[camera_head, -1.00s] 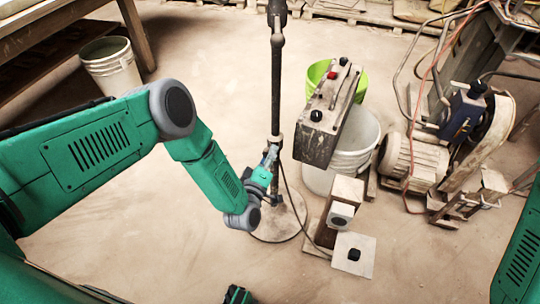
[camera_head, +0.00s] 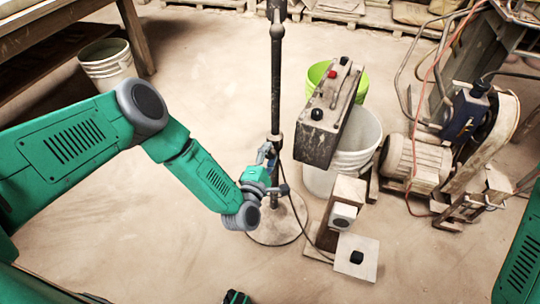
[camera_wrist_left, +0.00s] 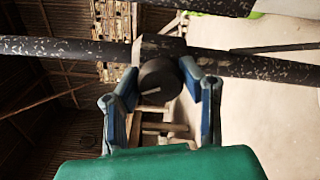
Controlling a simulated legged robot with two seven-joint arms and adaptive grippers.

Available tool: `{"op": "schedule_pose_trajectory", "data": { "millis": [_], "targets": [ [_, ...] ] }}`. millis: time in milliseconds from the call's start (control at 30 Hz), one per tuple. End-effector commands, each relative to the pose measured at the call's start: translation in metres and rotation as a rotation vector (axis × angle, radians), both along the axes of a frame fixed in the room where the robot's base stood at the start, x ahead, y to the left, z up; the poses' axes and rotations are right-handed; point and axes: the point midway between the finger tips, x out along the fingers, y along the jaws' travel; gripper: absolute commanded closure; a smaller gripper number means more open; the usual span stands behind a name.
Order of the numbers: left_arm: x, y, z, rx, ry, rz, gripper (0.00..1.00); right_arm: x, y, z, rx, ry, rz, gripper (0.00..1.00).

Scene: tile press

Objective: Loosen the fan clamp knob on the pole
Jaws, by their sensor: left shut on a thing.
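The fan pole (camera_head: 276,85) stands upright on a round base (camera_head: 290,228) in the head view and runs sideways across the left wrist view (camera_wrist_left: 70,47). The dark round clamp knob (camera_wrist_left: 159,80) sits on a collar (camera_wrist_left: 158,48) around the pole. My left gripper (camera_wrist_left: 162,78) has its blue fingers on both sides of the knob and is shut on it. In the head view the left gripper (camera_head: 270,155) is at the pole, low down, and the knob is too small to tell there.
A control box (camera_head: 325,120) with a red button stands right of the pole, near a green bucket (camera_head: 318,72) and a white bucket (camera_head: 358,140). A cable runs down beside the pole. A motor machine (camera_head: 415,162) is farther right.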

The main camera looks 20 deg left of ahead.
Motion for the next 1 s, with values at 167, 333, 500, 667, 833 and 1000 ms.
{"op": "schedule_pose_trajectory", "data": {
  "millis": [167, 333, 500, 667, 833, 1000],
  "targets": [
    [-0.0018, 0.0065, -0.0060, -0.036, 0.012, 0.011, 0.94, -0.0001, 0.0000, -0.0027, 0.000, 0.000, 0.000, 0.68],
    [-0.0021, 0.0065, -0.0063, -0.051, 0.015, 0.010, 0.94, 0.0000, 0.0000, -0.0032, 0.000, 0.000, 0.000, 0.68],
    [-0.0023, 0.0065, -0.0067, -0.052, 0.016, 0.010, 0.94, 0.0001, 0.0000, -0.0031, 0.000, 0.000, 0.000, 0.68],
    [-0.0026, 0.0065, -0.0071, -0.050, 0.017, 0.010, 0.94, 0.0000, 0.0000, -0.0031, 0.000, 0.000, 0.000, 0.68],
    [-0.0021, 0.0045, -0.0053, -0.053, 0.013, 0.007, 0.44, 0.0001, 0.0000, -0.0031, 0.000, 0.000, 0.000, 0.68],
    [-0.0016, 0.0021, -0.0030, -0.053, 0.008, 0.004, 0.44, 0.0000, 0.0000, -0.0030, 0.000, 0.000, 0.000, 0.68]
  ]
}}
